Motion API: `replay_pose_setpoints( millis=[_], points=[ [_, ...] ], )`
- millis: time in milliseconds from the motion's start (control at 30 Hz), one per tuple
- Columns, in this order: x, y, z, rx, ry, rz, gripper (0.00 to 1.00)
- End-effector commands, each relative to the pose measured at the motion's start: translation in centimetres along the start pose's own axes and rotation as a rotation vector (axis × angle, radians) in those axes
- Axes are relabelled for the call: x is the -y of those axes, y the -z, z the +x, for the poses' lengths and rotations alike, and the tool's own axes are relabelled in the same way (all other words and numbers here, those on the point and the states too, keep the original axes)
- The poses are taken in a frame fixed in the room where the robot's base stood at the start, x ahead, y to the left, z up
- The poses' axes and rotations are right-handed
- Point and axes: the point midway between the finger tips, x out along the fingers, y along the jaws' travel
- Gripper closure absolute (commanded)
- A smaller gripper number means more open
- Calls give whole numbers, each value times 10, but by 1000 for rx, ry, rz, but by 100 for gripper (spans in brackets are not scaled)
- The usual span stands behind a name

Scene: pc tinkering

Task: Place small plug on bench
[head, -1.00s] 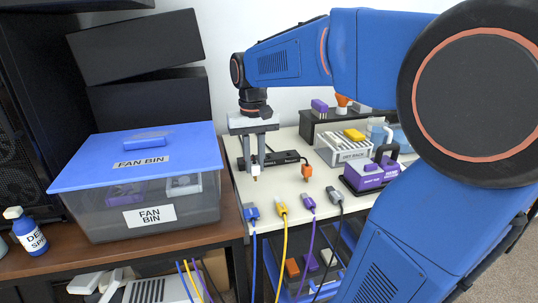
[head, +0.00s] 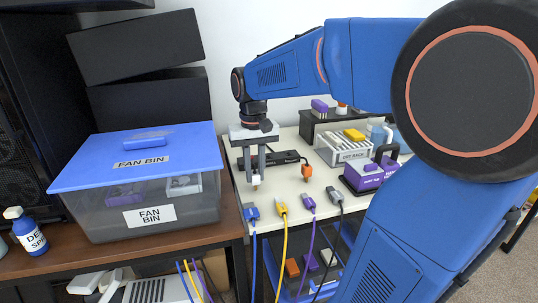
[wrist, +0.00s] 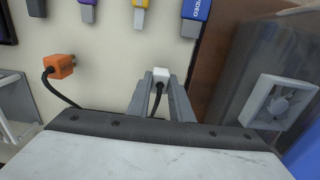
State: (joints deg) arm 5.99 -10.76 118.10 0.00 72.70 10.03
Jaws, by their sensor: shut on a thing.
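My gripper (head: 255,178) is shut on a small white plug (head: 256,183). It points down over the cream bench top (head: 292,187), close to the surface. I cannot tell whether the plug touches the bench. In the wrist view, the white plug (wrist: 161,75) sits between the fingertips of my gripper (wrist: 161,84), with its black cord running back between the fingers. An orange plug (head: 306,171) lies on the bench to the right; it also shows in the wrist view (wrist: 61,66) with a black cord.
A black power strip (head: 284,157) lies behind my gripper. Several cable ends, including a blue one (head: 251,212) and a yellow one (head: 281,208), line the bench's front edge. The lidded fan bin (head: 150,205) stands left. A purple box (head: 368,178) stands right.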

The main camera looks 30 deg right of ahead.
Motion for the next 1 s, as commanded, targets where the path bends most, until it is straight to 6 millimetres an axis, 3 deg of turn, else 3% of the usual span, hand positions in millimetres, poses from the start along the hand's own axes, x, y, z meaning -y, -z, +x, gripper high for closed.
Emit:
replay_pose_setpoints(
  millis=[733, 767, 1000],
  points=[
    [0, 0, 5, -1, 0, 0, 100],
    [0, 0, 5, -1, 0, 0, 74],
    [0, 0, 5, -1, 0, 0, 74]
  ],
)
